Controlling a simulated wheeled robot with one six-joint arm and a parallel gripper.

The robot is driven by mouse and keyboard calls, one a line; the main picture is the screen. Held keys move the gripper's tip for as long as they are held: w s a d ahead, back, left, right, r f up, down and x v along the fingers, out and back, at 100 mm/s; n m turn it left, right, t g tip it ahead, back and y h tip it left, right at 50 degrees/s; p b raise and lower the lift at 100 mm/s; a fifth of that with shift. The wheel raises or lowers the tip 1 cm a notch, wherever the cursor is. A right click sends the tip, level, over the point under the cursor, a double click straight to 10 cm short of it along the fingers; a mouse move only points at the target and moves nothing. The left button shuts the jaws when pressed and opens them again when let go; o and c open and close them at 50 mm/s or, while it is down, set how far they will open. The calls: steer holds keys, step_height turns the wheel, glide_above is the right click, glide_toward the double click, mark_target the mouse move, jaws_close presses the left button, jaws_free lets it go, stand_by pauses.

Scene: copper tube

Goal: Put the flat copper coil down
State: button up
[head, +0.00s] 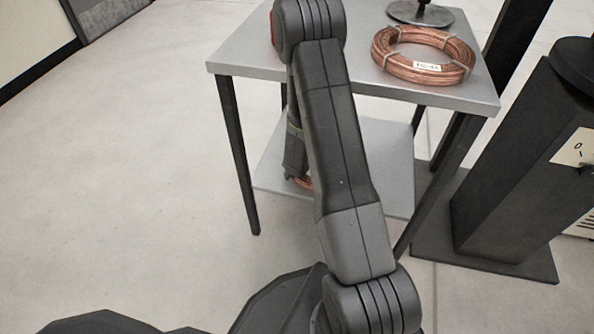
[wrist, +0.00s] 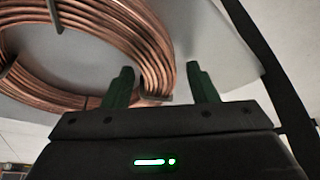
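In the head view only a small copper piece (head: 303,183) shows at the lower shelf, mostly hidden by my arm. My gripper (wrist: 160,68) has its two green fingers apart. The coil's near edge lies between them, closer to the left finger, with a visible gap to the right finger. In the head view my gripper (head: 290,174) is low at the shelf, partly hidden behind my arm.
The lower shelf (head: 375,165) is part of a grey table (head: 270,45) with dark legs. Another copper coil with a label (head: 424,56) lies on its top, near a dark round-based stand (head: 420,14). A dark pedestal (head: 520,160) stands right. Floor at left is clear.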

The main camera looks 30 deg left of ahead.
steer(key=shift+r, duration=0.1)
steer(key=p+v, duration=0.6)
steer(key=v, duration=0.6)
steer(key=shift+a, duration=0.1)
steer(key=b+x, duration=0.6)
steer(key=x, duration=0.6)
steer(key=shift+f, duration=0.3)
step_height(320, 180, up, 2)
steer(key=shift+r+p, duration=0.25)
steer(key=shift+p, duration=0.6)
steer(key=shift+r+p, duration=0.35)
steer(key=shift+r, duration=0.15)
steer(key=shift+f, duration=0.1)
